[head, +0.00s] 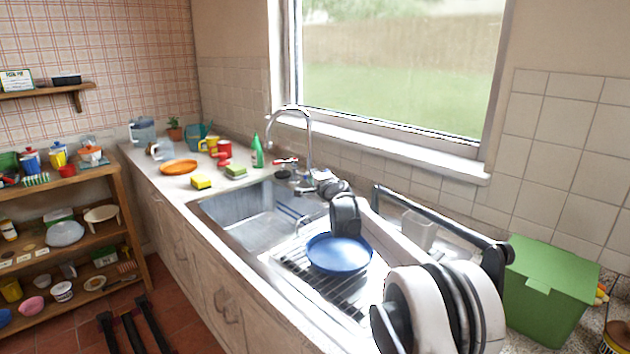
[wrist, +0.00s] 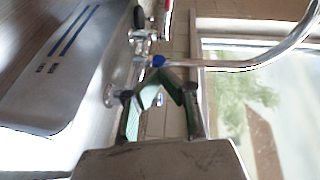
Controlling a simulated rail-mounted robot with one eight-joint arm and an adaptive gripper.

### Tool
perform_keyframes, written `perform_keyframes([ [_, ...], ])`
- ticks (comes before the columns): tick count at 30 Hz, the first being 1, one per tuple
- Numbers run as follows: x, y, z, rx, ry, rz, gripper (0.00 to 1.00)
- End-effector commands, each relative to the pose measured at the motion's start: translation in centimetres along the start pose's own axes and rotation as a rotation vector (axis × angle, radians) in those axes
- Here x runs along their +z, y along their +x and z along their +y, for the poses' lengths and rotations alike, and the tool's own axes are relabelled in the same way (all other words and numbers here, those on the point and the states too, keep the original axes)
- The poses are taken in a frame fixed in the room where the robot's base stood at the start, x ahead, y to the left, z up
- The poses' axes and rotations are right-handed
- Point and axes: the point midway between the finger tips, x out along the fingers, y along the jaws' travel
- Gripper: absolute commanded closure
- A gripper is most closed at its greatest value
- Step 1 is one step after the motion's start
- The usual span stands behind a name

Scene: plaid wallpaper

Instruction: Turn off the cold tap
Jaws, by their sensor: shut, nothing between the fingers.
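The chrome faucet (head: 308,135) rises behind the metal sink (head: 225,209) under the window. The cold tap's blue cap (wrist: 158,61) shows in the wrist view, on the chrome fitting at the base of the spout. A red-marked tap (head: 287,160) stands to the left of the spout in the head view. My gripper (wrist: 157,74) is shut and empty, its green-padded fingertips together right by the blue cap. I cannot tell whether they touch it. In the head view my dark gripper (head: 330,187) is at the tap's right side and hides the cold tap.
A blue pan (head: 339,254) sits on the drying rack just below my arm. A green box (head: 545,295) stands at right. The sink basin is clear.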

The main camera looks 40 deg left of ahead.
Motion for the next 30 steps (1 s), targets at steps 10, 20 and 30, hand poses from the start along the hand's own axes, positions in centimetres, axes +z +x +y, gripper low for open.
perform_keyframes([
  [10,0.1,0.1,0.0,0.000,0.000,0.000,1.00],
  [20,0.3,-0.4,0.0,0.000,0.000,0.000,1.00],
  [30,1.5,-3.6,-0.3,0.000,0.001,0.006,1.00],
])
